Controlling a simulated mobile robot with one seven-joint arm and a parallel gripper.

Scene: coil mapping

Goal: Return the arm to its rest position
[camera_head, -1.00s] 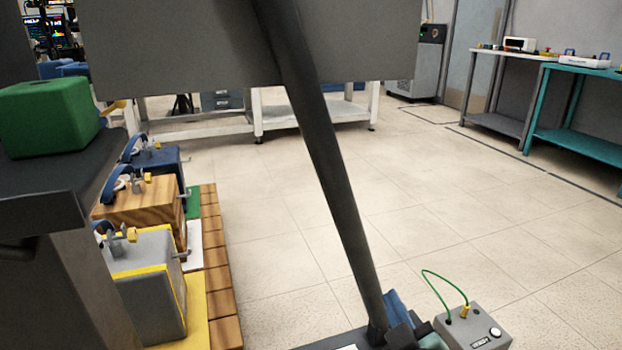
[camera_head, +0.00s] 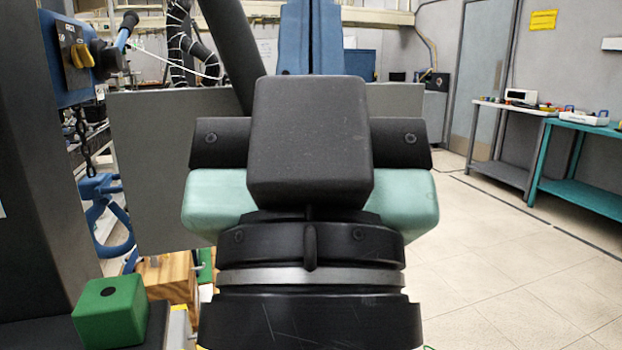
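The end of my arm fills the middle of the head view, close to the camera. My gripper (camera_head: 310,200) shows a black block in front, teal sides and a dark wrist with a silver ring below. It points up and away. Two blue upright faces (camera_head: 311,38) rise above the black block; I cannot tell whether they are my fingers or something behind. Whether the gripper is open or shut, or holds anything, is hidden.
A green block (camera_head: 110,312) with a dark hole sits on a dark surface at lower left. A wooden block (camera_head: 168,277) is partly hidden beside it. A blue hoist-like device (camera_head: 75,60) is at upper left. A teal table (camera_head: 585,195) stands at right. Floor (camera_head: 500,280) at right is clear.

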